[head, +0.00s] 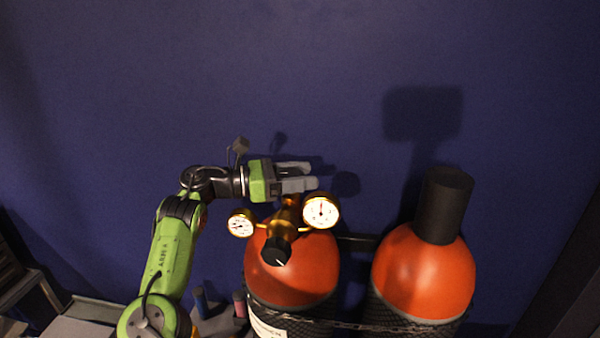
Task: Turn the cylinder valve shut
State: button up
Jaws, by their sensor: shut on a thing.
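The left orange gas cylinder (292,272) carries a brass cylinder valve (290,210) at its top. A brass regulator with a black knob (277,252) is attached, with a small round gauge (241,224) on the left and a larger one (321,210) on the right. My gripper (309,176) reaches in from the left, right above the valve, its two grey fingers pointing right. It is shut on the top of the valve. The gripped part is hidden by the fingers, so its turn angle cannot be seen.
A second orange cylinder (422,275) with a dark cap (443,205) stands to the right. A chain (350,325) runs across the front of both cylinders. A plain blue wall (300,70) is behind. Small blue and pink items (239,304) sit at lower left.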

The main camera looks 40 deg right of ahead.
jog(key=shift+r+m+g+y+p, duration=0.4)
jog(key=shift+r+m+g+p, duration=0.15)
jog(key=shift+p, duration=0.2)
jog(key=shift+s+f+m+g+y, duration=0.1)
jog(key=shift+f+m+g+y, duration=0.1)
jog(key=shift+m+g+y, duration=0.35)
jog(key=shift+f+m+g+y, duration=0.15)
jog(key=shift+m+g+y, duration=0.15)
jog(key=shift+g+y, duration=0.25)
jog(key=shift+s+a+m+g+y, duration=0.15)
jog(key=shift+a+m+g+y, duration=0.1)
jog(key=shift+m+g+y, duration=0.5)
jog(key=shift+r, duration=0.1)
